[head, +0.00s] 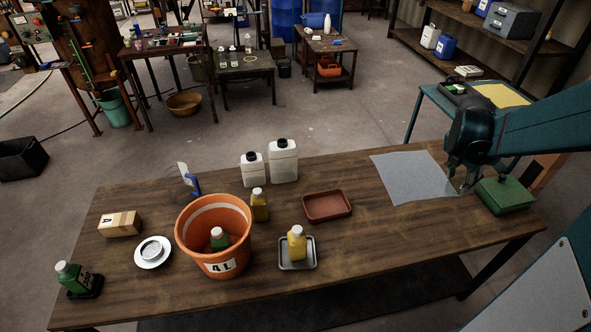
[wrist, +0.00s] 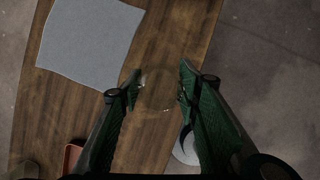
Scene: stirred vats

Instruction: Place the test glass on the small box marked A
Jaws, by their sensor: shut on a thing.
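The small box marked A (head: 120,224) is a tan carton at the left end of the wooden table, its dark letter facing up. My gripper (head: 462,186) is at the table's right end, low between the grey sheet and the green box, far from box A. In the wrist view, my gripper (wrist: 160,92) has its two green fingers on either side of a faint, clear round outline, the test glass (wrist: 158,98). It is shut on the glass. The glass is nearly invisible, and I cannot tell whether it touches the table.
The grey sheet (head: 414,177) and green box (head: 505,195) flank my gripper. Across the table stand a red tray (head: 327,206), a yellow bottle (head: 297,243) on a grey tray, white jugs (head: 283,162), an orange bucket (head: 213,236), a white dish (head: 153,252) and a green bottle (head: 73,278).

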